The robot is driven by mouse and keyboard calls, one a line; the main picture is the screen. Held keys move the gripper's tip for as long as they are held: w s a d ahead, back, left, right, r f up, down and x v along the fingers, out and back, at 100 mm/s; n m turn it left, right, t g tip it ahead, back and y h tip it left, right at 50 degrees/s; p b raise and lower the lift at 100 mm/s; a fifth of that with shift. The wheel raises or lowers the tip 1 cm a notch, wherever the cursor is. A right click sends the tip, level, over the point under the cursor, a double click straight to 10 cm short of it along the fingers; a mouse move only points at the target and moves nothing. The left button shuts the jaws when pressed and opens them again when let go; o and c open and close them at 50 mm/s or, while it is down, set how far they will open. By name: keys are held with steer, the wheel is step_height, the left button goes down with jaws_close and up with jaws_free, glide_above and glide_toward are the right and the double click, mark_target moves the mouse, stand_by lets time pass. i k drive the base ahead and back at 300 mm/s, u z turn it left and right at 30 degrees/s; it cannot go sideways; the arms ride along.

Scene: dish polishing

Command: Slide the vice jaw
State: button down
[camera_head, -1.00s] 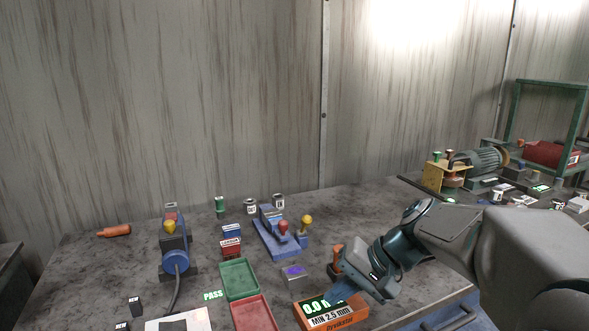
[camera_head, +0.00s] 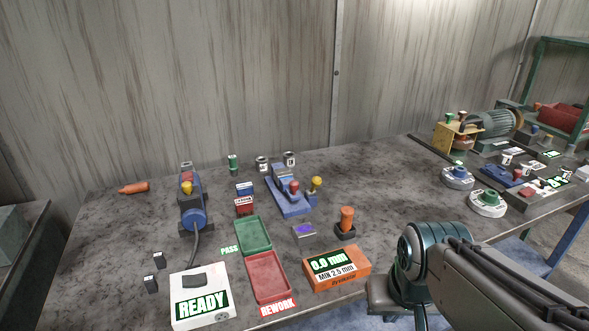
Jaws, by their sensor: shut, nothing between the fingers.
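I cannot tell how wide the jaw gap is. My arm enters at the lower right, with its teal wrist joint in front of the bench edge. My gripper's fingers are not visible, and nothing of mine is near the vice.
Green tray (camera_head: 254,249) and red tray (camera_head: 285,289) lie front left of the vice. An orange gauge box (camera_head: 348,281) and an orange-handled tool (camera_head: 346,233) stand closer to my arm. A blue machine (camera_head: 193,218) stands left.

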mark_target(288, 185)
steer(key=k, duration=0.65)
steer(key=z, duration=0.1)
steer(key=i, duration=1.5)
steer(key=u, duration=0.85)
